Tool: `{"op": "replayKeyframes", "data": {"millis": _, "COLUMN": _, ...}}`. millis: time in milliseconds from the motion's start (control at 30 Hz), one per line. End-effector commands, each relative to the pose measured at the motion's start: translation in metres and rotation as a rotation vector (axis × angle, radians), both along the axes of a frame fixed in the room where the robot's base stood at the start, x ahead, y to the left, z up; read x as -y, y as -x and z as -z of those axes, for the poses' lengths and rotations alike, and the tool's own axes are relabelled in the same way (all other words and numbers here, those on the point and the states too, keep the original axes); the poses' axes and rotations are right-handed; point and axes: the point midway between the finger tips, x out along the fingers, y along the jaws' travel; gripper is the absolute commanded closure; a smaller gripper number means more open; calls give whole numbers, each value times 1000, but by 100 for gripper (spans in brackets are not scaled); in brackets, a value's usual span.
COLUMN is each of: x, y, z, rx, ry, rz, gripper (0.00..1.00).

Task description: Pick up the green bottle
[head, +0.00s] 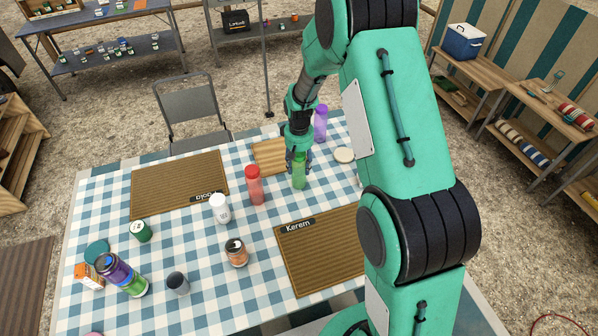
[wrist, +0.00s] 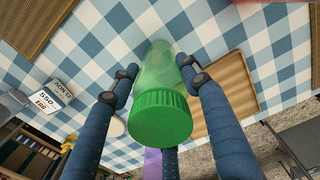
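The green bottle (head: 299,180) stands upright on the checked tablecloth, beside the red bottle (head: 255,186). It is translucent with a ribbed green cap (wrist: 161,118), seen from above in the wrist view. My gripper (head: 299,160) is directly over it, pointing down, with its dark fingers around the cap and upper body. In the wrist view my gripper (wrist: 157,70) has one finger on each side of the bottle and a third below the cap. The fingers look spread, with a small gap on the left; contact on the right cannot be told.
A purple bottle (head: 320,124), a wooden board (head: 270,157) and a round pale lid (head: 344,155) are close to my gripper. Brown placemats (head: 178,186) lie left and front right. A white jar (head: 220,208) and an orange-brown jar (head: 236,253) stand further forward.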

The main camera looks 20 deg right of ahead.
Motion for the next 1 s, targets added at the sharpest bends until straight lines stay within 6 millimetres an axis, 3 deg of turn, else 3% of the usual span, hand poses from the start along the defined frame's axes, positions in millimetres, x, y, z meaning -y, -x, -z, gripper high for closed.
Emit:
{"op": "replayKeyframes", "data": {"millis": 467, "x": 0, "y": 0, "z": -3, "rx": 0, "ry": 0, "rz": 0, "gripper": 81}}
{"op": "replayKeyframes", "data": {"millis": 800, "x": 0, "y": -1, "z": -39, "rx": 2, "ry": 0, "rz": 0, "gripper": 81}}
{"op": "replayKeyframes", "data": {"millis": 1000, "x": -2, "y": 33, "z": -40, "rx": 0, "ry": 0, "rz": 0, "gripper": 81}}
